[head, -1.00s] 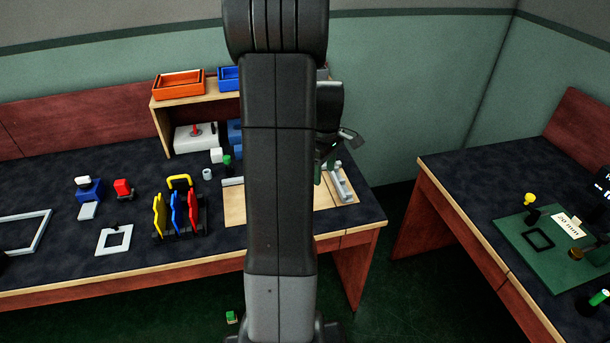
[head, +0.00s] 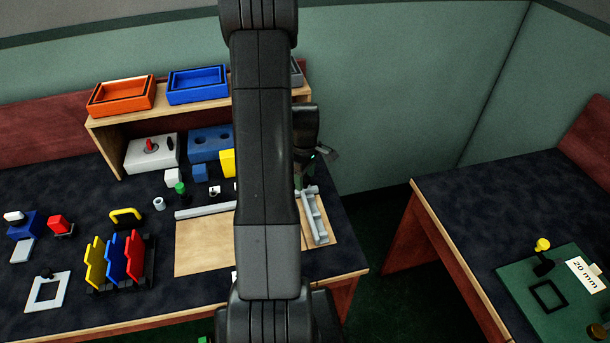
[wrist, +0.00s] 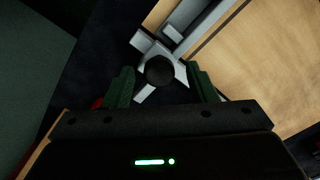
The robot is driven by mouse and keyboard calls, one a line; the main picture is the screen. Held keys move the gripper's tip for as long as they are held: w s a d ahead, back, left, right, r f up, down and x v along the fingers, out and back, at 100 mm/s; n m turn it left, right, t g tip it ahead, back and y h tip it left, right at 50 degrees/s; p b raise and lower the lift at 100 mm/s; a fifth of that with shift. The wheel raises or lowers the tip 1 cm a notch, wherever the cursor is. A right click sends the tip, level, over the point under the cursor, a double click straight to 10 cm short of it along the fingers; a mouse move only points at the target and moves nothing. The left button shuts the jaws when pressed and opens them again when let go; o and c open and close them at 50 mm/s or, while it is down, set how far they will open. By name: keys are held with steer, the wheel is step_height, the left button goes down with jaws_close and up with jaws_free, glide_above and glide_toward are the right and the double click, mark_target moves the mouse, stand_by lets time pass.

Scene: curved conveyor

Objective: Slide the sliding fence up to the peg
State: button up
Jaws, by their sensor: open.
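In the wrist view, a grey metal piece with a round black knob (wrist: 160,70) sits at the end of a grey rail (wrist: 190,25); it appears to be the sliding fence (wrist: 142,43). My gripper (wrist: 161,86) is open, its two green fingers on either side of the knob. I cannot tell whether they touch it. In the head view, the grey slotted rail (head: 315,218) lies on the right of the wooden board (head: 203,252). I cannot make out the peg for certain.
A grey bar (head: 205,210) lies along the board's back edge. A rack of coloured plates (head: 118,262) stands left of the board. A wooden shelf (head: 105,130) with orange (head: 122,96) and blue (head: 198,85) trays stands behind. Open floor separates this bench from the right one.

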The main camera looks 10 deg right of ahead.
jaws_close()
steer(key=a+b, duration=0.2)
steer(key=a, duration=0.7)
steer(key=shift+s+a, duration=0.1)
steer(key=shift+a, duration=0.05)
jaws_free()
